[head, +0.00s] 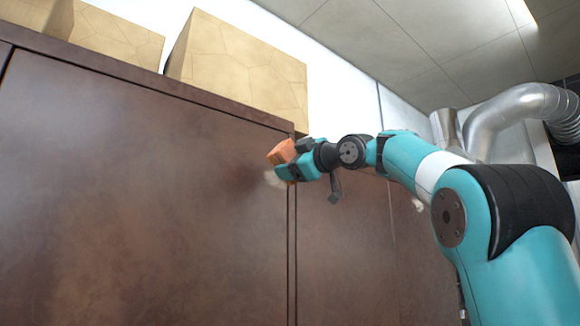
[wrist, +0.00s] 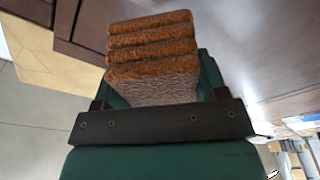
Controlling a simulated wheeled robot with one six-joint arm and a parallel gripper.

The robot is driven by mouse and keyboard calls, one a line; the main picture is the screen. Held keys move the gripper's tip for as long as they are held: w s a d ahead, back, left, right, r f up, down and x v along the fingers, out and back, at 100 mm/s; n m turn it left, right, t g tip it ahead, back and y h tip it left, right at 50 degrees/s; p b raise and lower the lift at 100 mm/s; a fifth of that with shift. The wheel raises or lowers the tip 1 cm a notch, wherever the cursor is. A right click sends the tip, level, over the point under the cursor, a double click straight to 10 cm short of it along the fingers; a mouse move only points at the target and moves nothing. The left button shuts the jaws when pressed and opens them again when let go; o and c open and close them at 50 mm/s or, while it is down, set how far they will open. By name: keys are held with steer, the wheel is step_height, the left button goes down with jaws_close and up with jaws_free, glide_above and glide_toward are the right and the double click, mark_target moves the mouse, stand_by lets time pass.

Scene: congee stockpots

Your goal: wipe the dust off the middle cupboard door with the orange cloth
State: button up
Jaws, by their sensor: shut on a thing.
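My gripper (head: 290,163) is shut on the folded orange cloth (head: 283,153), at the upper right corner of a wide brown cupboard door (head: 150,190). In the wrist view the cloth (wrist: 152,50) shows as several stacked orange-brown layers between the jaws, with a greyer face below. The brown cupboard surface (wrist: 245,40) lies just beyond it. I cannot tell whether the cloth touches the door. The door has hazy, paler patches, mostly low and left, and a darker area near the gripper. I cannot tell for sure which door is the middle one.
A dark vertical gap (head: 291,255) separates the wide door from another brown door (head: 340,260) on the right. Several cardboard boxes (head: 245,70) stand on top of the cupboard, close above my gripper. A silver duct (head: 515,105) runs at the upper right.

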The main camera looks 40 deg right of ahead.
mark_target(264, 173)
steer(key=shift+w, duration=0.1)
steer(key=shift+w+f+p, duration=0.1)
steer(key=shift+w+p, duration=1.25)
steer(key=shift+w, duration=2.15)
steer(key=shift+w+p, duration=0.6)
steer(key=shift+w, duration=0.4)
steer(key=shift+d, duration=0.1)
steer(key=shift+d+p, duration=0.75)
steer(key=shift+d, duration=1.05)
steer(key=shift+d+p, duration=3.3)
steer(key=shift+d, duration=2.1)
steer(key=shift+w+a+b, duration=0.15)
steer(key=shift+a+b, duration=1.55)
steer(key=shift+a, duration=0.3)
